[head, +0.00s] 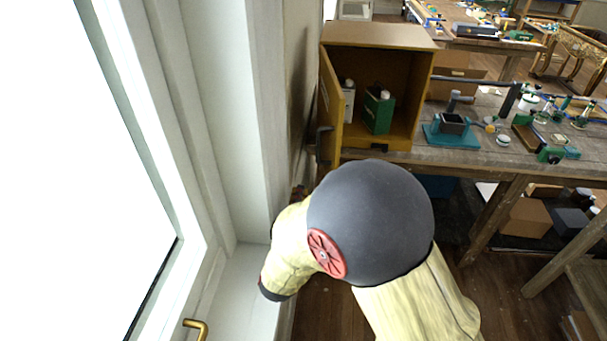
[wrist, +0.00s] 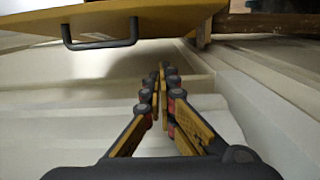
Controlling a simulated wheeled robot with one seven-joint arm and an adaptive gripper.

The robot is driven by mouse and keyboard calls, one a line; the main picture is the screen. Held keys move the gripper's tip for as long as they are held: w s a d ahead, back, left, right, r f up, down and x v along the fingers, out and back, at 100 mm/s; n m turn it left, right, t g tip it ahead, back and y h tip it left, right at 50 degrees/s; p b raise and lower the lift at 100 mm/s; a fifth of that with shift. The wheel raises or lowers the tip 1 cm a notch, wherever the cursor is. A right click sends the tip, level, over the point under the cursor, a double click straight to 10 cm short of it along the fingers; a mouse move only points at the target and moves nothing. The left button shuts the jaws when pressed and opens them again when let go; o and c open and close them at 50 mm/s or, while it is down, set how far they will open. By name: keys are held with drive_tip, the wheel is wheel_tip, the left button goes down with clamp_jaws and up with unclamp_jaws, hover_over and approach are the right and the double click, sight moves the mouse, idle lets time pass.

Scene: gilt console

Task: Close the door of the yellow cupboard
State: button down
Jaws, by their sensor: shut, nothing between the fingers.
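The yellow cupboard (head: 378,36) stands on the workbench with its front open towards me. Its door (head: 329,108) is hinged on the left and swung wide open, seen nearly edge-on, with a dark handle (head: 323,141). In the wrist view the door (wrist: 180,18) spans the top, and its handle (wrist: 100,42) is to the upper left of my gripper. My gripper (wrist: 161,70) is shut and empty, its fingertips apart from the handle. In the head view my arm hides the gripper.
Inside the cupboard are a green container (head: 378,112) and a white-and-dark bottle (head: 348,100). A window with a white frame (head: 215,120) and a wall close off the left side. The workbench (head: 475,162) holds a teal-based device (head: 452,130) and several small items right of the cupboard.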

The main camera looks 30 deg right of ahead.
drive_tip(key=w+d+b, duration=0.3)
drive_tip(key=w+d, duration=0.3)
drive_tip(key=d, duration=0.3)
drive_tip(key=shift+w+d+b, duration=0.2)
drive_tip(key=shift+d+b, duration=0.1)
drive_tip(key=shift+d, duration=0.05)
